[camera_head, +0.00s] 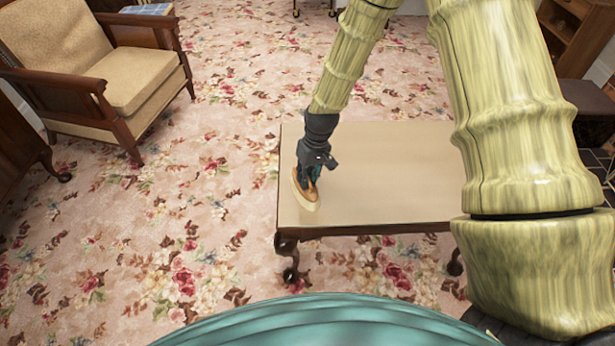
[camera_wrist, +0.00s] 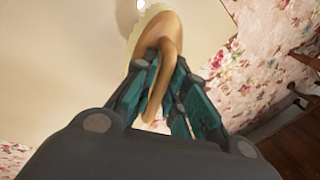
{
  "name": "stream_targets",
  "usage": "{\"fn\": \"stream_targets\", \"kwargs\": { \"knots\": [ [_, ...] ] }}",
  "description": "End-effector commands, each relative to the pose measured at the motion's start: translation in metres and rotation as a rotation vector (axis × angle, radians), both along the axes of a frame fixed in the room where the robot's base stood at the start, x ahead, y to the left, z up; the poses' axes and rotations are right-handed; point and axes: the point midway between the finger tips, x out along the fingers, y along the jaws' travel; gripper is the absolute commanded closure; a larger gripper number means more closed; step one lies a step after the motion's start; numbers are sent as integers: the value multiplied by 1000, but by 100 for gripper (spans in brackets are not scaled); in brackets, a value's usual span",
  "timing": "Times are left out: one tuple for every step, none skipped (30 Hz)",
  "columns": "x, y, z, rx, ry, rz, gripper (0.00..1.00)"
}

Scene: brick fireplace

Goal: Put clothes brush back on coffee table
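The clothes brush (camera_head: 305,196) has a wooden back and handle with pale bristles along its edge. It is at the left end of the coffee table (camera_head: 390,185), over or on the tabletop; I cannot tell whether it touches the surface. My gripper (camera_head: 313,174) points down at it. In the wrist view the brush (camera_wrist: 168,40) runs between the teal fingers of my gripper (camera_wrist: 165,90), which appear closed around its handle. The pale tabletop (camera_wrist: 60,70) fills the left of the wrist view. The fingers hide part of the handle.
An armchair (camera_head: 120,75) with wooden arms stands at the upper left. A dark wooden piece of furniture (camera_head: 20,150) is at the left edge. A wooden cabinet (camera_head: 575,35) is at the upper right. The rest of the visible tabletop is bare, and floral carpet surrounds the table.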

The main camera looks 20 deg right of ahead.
Motion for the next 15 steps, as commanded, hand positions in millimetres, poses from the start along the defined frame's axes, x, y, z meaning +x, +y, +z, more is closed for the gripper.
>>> {"fn": "stream_targets", "kwargs": {
  "knots": [
    [0, 0, 0, 0, 0, 0, 72],
    [0, 0, 0, 0, 0, 0, 68],
    [0, 0, 0, 0, 0, 0, 68],
    [0, 0, 0, 0, 0, 0, 68],
    [0, 0, 0, 0, 0, 0, 68],
    [0, 0, 0, 0, 0, 0, 68],
    [0, 0, 0, 0, 0, 0, 68],
    [0, 0, 0, 0, 0, 0, 68],
    [0, 0, 0, 0, 0, 0, 68],
    [0, 0, 0, 0, 0, 0, 68],
    [0, 0, 1, 0, 0, 0, 68],
    [0, 0, 2, 0, 0, 0, 68],
    [0, 0, 3, 0, -1, 0, 68],
    [0, -1, 5, 0, -1, 0, 68],
    [0, -1, 8, 0, -1, 0, 68]
  ]
}}
